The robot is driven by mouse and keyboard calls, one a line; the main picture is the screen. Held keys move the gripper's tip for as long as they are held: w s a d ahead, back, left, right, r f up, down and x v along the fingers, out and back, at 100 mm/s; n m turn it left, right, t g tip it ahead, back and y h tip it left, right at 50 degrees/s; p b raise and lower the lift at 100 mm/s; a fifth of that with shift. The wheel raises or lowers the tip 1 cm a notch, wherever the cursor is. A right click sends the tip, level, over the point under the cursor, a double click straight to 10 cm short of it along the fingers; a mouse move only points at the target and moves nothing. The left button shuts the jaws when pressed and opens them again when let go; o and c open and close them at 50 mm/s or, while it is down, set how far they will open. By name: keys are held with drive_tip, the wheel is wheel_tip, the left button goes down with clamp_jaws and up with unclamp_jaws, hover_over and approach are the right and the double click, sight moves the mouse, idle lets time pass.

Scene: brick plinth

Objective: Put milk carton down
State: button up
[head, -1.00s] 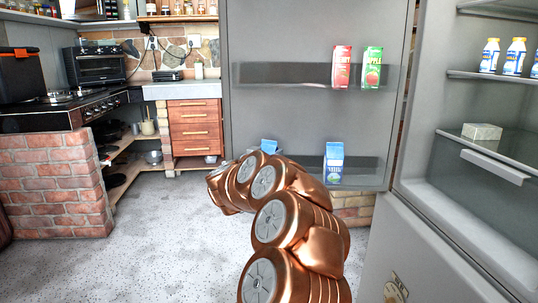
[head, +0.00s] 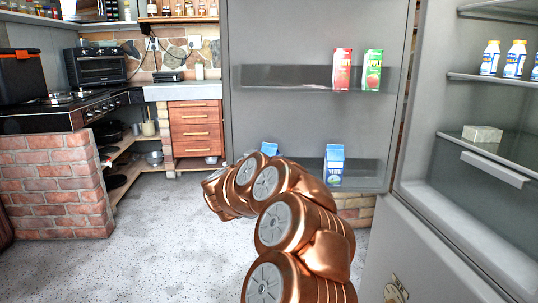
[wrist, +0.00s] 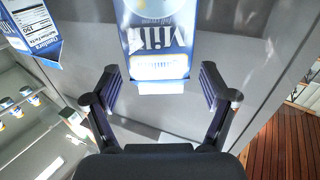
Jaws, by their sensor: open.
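A blue and white milk carton (wrist: 158,40) is at the top middle of the wrist view, its lettering facing the camera. My gripper (wrist: 160,80) is open, with one finger on each side of the carton's near end and gaps between. A second blue carton (wrist: 30,30) is at the upper left there. In the head view, one blue carton (head: 269,148) shows just above my arm, mostly hidden, on the low shelf of the open fridge door (head: 290,120). Another blue carton (head: 333,165) stands upright to its right. My gripper is hidden behind my arm in the head view.
A red carton (head: 342,69) and a green carton (head: 373,70) stand on the upper door shelf. The fridge's inner shelves on the right hold several small bottles (head: 515,59) and a pale box (head: 482,134). A brick plinth (head: 50,184) stands at left. The floor between is clear.

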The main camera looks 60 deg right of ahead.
drive_tip(key=s+a+p, duration=0.1)
drive_tip(key=a+p, duration=0.1)
drive_tip(key=a, duration=0.8)
drive_tip(key=shift+p, duration=0.35)
